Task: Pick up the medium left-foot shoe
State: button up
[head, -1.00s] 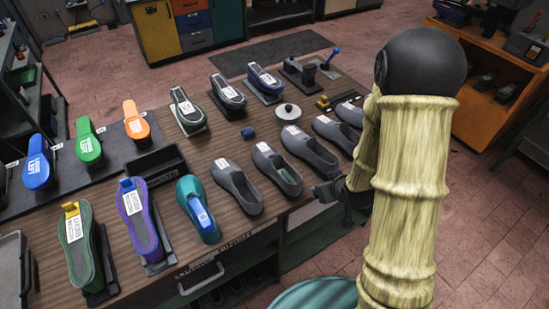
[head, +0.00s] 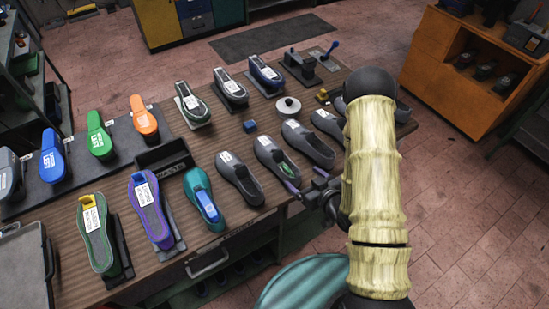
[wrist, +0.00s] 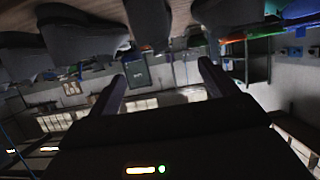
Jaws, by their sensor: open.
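Several grey shoes stand in a row along the front right of the wooden bench: one (head: 240,181) at the left, one with green inside (head: 277,164), one (head: 308,145) further right, and more partly behind my arm. They carry white labels too small to read, so I cannot tell which is the medium left-foot one. My gripper (head: 305,184) is open and empty at the bench's front edge, close in front of the green-lined shoe. In the wrist view its two fingers (wrist: 162,72) point at open space, with dark shoe shapes (wrist: 85,38) along the top.
Shoes on stands (head: 97,235) and a teal shoe with a blue insert (head: 204,200) fill the front left. Coloured lasts (head: 100,136) stand on a dark mat behind. A black tray (head: 163,155), a blue block (head: 250,127) and a round lidded pot (head: 288,106) sit mid-bench.

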aim_at(296, 179)
jog(key=shift+b+x, duration=1.6)
jog(key=shift+b, duration=0.2)
jog(key=b+x, duration=0.1)
jog(key=b, duration=0.5)
jog(key=shift+w+a+f+b, duration=0.2)
jog(key=shift+f+b, duration=0.05)
jog(key=shift+b, duration=0.05)
jog(key=shift+b, duration=0.35)
jog(key=b+x, duration=0.2)
jog(key=b, duration=0.2)
jog(key=shift+w, duration=0.3)
jog(key=shift+p+x, duration=0.75)
jog(key=shift+x, duration=1.75)
jog(key=shift+a+r, duration=0.1)
jog(key=shift+r, duration=0.1)
